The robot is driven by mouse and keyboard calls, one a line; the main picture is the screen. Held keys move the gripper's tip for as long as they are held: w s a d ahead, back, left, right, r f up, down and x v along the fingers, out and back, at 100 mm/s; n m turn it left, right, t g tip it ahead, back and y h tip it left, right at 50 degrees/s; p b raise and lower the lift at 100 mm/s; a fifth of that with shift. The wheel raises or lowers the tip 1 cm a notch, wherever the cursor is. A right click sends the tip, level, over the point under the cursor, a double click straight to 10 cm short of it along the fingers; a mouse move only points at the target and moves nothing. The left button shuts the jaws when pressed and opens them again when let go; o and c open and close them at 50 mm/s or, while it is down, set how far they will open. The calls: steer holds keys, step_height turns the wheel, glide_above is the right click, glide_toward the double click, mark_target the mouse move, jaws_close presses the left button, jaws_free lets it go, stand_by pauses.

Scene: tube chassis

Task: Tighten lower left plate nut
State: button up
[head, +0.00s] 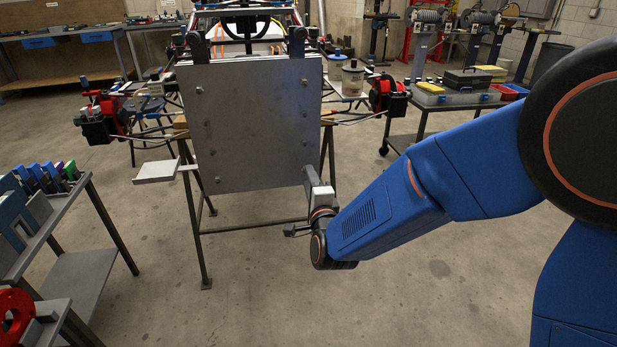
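The square grey plate (250,125) stands upright at the front of the tube chassis (247,22). Small nuts show on its face. The lower left plate nut (217,180) sits near the plate's bottom left corner, with nothing in front of it. My gripper (309,174) is at the plate's lower right corner, well to the right of that nut, and points up. Its fingers are small and seen from behind, so their opening, any contact with the plate, and anything held between them cannot be made out.
A dark stand (192,215) supports the chassis. A pale flat panel (156,172) juts out left of the plate. A tool cart (75,230) stands at the left, another cart (445,98) at the back right. The floor before the plate is clear.

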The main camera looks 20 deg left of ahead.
steer(key=v, duration=0.9)
steer(key=shift+s, duration=0.2)
steer(key=w+d+r+n+g+h, duration=0.15)
steer(key=d+n, duration=0.25)
steer(key=d, duration=0.8)
steer(key=w+d+r+n+g+h, duration=0.1)
steer(key=d+r+n+g+h, duration=0.15)
steer(key=d, duration=0.95)
steer(key=s+d+f+n+g+h, duration=0.2)
steer(key=s+d+n+g+h, duration=0.3)
steer(key=s+d, duration=1.6)
steer(key=d+n+g, duration=0.1)
steer(key=d, duration=0.2)
steer(key=shift+s+h, duration=0.2)
steer(key=shift+h, duration=0.1)
steer(key=shift+d, duration=0.15)
